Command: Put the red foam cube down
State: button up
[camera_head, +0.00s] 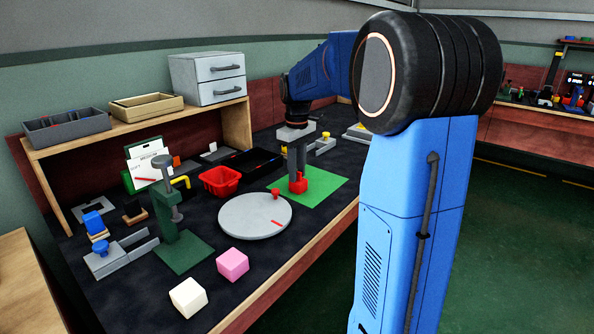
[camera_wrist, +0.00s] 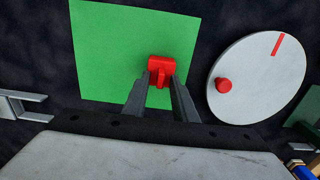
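A red block-like piece (camera_wrist: 161,63) with a narrower upright part stands at the green mat, near its edge in the wrist view. It is the only red thing at my fingers, but its shape does not look like a plain cube. It also shows low on the green mat in the head view (camera_head: 298,186). My gripper (camera_wrist: 161,80) points down, with its two grey fingers apart on either side of this piece. A gap shows between the fingers and the narrow part; whether the tips press on the wider part is unclear. The green mat (camera_head: 325,183) lies flat on the dark bench.
A round grey turntable (camera_head: 240,220) with a red knob (camera_head: 276,194) and red stripe sits close beside the mat. A red bin (camera_head: 220,181), green clamp stand (camera_head: 168,215), pink cube (camera_head: 232,264) and cream cube (camera_head: 188,297) stand nearby. The rest of the mat is clear.

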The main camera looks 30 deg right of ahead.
jog(key=shift+r, duration=0.1)
notch_tip(320, 180, up, 12)
dwell(0.5)
jog(key=s+a+f+m+t, duration=0.1)
jog(key=s+a+f, duration=0.2)
jog(key=s+a, duration=0.35)
jog(key=s+a+f+m+t, duration=0.15)
jog(key=s+a, duration=0.25)
jog(key=s, duration=0.6)
jog(key=s+a+f+t, duration=0.1)
jog(key=s+a+f, duration=0.1)
jog(key=s+f, duration=0.4)
jog(key=s+a+f+m+t, duration=0.1)
jog(key=s+a+f, duration=0.2)
jog(key=s+f, duration=0.4)
jog(key=shift+s, duration=0.65)
jog(key=shift+d+m, duration=0.15)
jog(key=shift+m, duration=0.1)
